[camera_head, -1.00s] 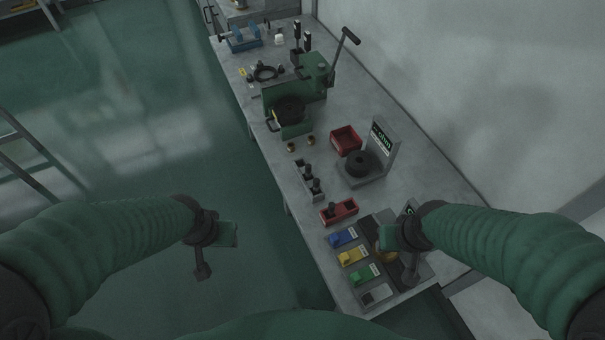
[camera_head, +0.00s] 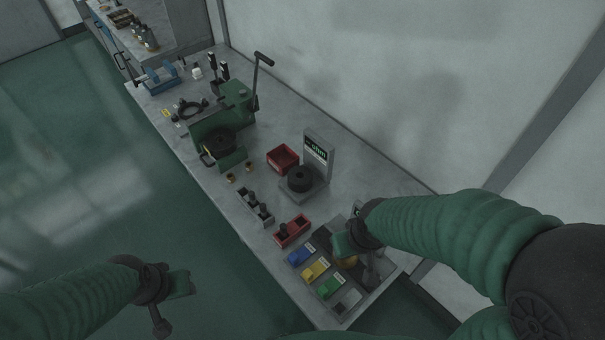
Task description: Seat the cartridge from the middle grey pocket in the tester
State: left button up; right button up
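The grey rack (camera_head: 255,207) stands near the bench's left edge, with dark cartridges upright in its pockets. The cartridge in the middle pocket (camera_head: 252,205) is small and hard to separate from its neighbours. The tester (camera_head: 318,160) has a lit green display on an upright panel and a round black socket (camera_head: 299,178) on its base. The socket's inside is too dark to read. My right gripper (camera_head: 345,247) is over the near end of the bench, apart from rack and tester; its fingers are unclear. My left gripper (camera_head: 181,284) hangs over the floor, left of the bench.
A red holder (camera_head: 302,228) with a dark piece sits near the rack. Blue, yellow and green blocks (camera_head: 314,271) line the near end. A red bin (camera_head: 283,158) stands beside the tester; a green lever press (camera_head: 225,125) is farther back.

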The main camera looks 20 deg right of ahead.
aim_at(301, 183)
jog(key=i+j+z, duration=0.2)
jog(key=z, duration=0.15)
jog(key=i+j+z, duration=0.15)
jog(key=j+z, duration=0.25)
jog(key=i+j+z, duration=0.1)
jog(key=j+z, duration=0.6)
jog(key=j, duration=0.15)
jog(key=i, duration=0.05)
